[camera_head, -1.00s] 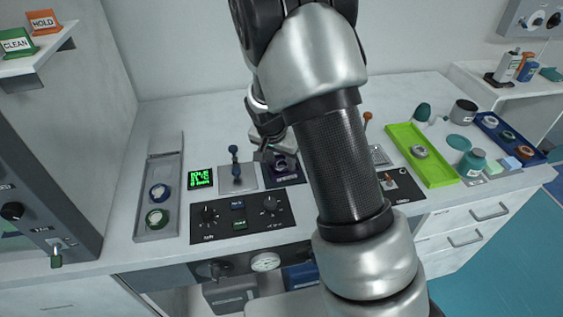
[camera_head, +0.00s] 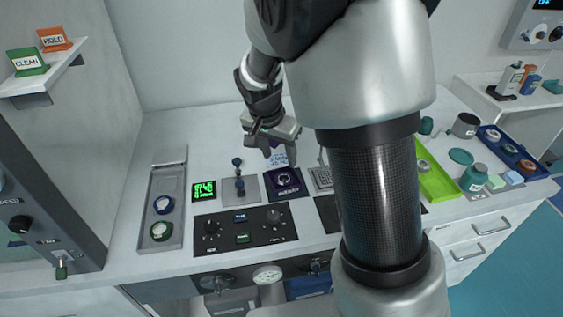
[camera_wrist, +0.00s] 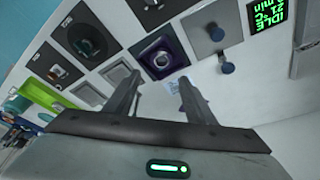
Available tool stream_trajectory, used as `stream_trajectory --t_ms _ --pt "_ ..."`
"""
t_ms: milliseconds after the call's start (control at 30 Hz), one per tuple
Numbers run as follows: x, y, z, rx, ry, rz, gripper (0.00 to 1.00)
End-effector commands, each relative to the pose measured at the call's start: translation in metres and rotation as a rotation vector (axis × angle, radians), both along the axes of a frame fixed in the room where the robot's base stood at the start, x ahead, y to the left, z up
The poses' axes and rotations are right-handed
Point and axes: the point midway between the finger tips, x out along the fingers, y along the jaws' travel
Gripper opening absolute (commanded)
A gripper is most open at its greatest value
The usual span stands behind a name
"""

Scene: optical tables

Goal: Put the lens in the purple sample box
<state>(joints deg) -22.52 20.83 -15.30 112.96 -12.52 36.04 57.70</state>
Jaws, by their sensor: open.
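My gripper (camera_head: 278,152) is open and hangs over the back of the bench. In the wrist view its two fingers (camera_wrist: 160,82) are apart with nothing between them. A dark purple square fixture (camera_head: 284,181) with a round ring in it lies in front of the gripper, and it also shows in the wrist view (camera_wrist: 158,56). A small purple patch with a white label (camera_head: 277,158) shows behind the fingertips, mostly hidden; I cannot tell whether it is the sample box.
A black knob panel (camera_head: 243,228) lies at the front. A plate with blue-knobbed posts (camera_head: 240,188) stands left of the purple fixture. A lime tray (camera_head: 437,184) and a blue tray (camera_head: 535,172) are at right. My arm hides part of the bench.

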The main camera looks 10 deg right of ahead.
Motion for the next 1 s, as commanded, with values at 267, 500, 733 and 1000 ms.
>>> stream_trajectory --t_ms 267,500,733,1000 --pt "-0.039 -0.01 0.065 0.051 -0.027 0.105 0.5" --pt "-0.14 -0.023 0.145 0.061 -0.107 0.388 0.5" --pt "-0.216 -0.026 0.168 -0.025 -0.171 0.611 0.5" --pt "-0.24 -0.026 0.167 -0.068 -0.184 0.69 0.5"
